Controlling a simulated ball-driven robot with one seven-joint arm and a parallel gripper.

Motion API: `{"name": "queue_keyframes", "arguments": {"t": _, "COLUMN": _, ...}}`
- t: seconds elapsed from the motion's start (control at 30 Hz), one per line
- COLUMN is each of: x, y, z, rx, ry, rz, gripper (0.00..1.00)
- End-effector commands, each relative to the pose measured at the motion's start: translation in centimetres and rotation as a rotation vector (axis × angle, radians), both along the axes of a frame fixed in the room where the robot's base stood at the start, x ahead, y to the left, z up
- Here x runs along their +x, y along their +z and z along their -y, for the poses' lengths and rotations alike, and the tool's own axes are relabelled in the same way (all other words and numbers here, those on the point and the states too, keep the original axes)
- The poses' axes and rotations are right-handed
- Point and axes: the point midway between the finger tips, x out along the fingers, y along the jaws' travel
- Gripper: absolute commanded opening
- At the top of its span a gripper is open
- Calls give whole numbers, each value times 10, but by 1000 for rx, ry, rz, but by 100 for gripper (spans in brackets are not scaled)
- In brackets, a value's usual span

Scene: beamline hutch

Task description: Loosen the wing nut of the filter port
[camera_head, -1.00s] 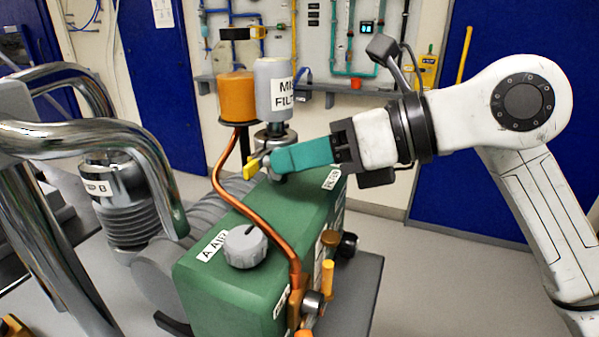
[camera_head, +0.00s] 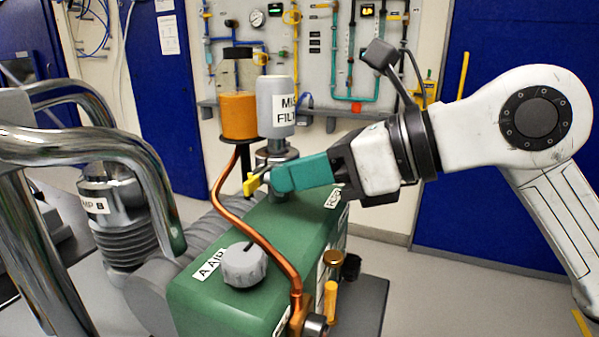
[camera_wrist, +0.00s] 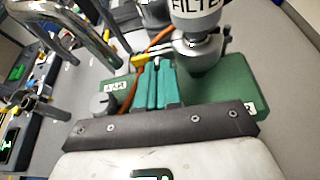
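The filter port is a metal clamped neck (camera_head: 277,154) under the grey mist filter canister (camera_head: 276,108), on top of the green pump (camera_head: 270,228). The yellow wing nut (camera_head: 252,185) sits at the left side of the neck. My gripper (camera_head: 270,180) has teal fingers reaching in from the right, their tips at the wing nut. The fingers lie close together and appear shut on it, with part of the yellow showing past the tips. In the wrist view the fingers (camera_wrist: 158,84) point at the neck, with yellow (camera_wrist: 140,60) at their tips; the grip itself is partly hidden.
A copper pipe (camera_head: 227,193) curves close in front of the port, beside an orange-filled vessel (camera_head: 239,115). A grey knob (camera_head: 244,264) stands on the pump's near end. Chrome pipes (camera_head: 110,147) rise on the left. The floor at right (camera_head: 450,290) is clear.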

Motion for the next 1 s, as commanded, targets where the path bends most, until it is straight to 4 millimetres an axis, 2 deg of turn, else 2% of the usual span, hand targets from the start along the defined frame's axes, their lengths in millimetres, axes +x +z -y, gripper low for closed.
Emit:
{"name": "queue_keyframes", "arguments": {"t": 0.1, "x": 1, "y": -2, "z": -1, "rx": -2, "ry": -1, "rz": -3, "gripper": 15}}
{"name": "queue_keyframes", "arguments": {"t": 0.43, "x": 0, "y": 0, "z": 0, "rx": 0, "ry": 1, "rz": -2, "gripper": 15}}
{"name": "queue_keyframes", "arguments": {"t": 0.57, "x": -2, "y": 3, "z": 6, "rx": 0, "ry": 0, "rz": -1, "gripper": 15}}
{"name": "queue_keyframes", "arguments": {"t": 1.0, "x": -23, "y": 32, "z": 74, "rx": -1, "ry": -1, "rz": -1, "gripper": 15}}
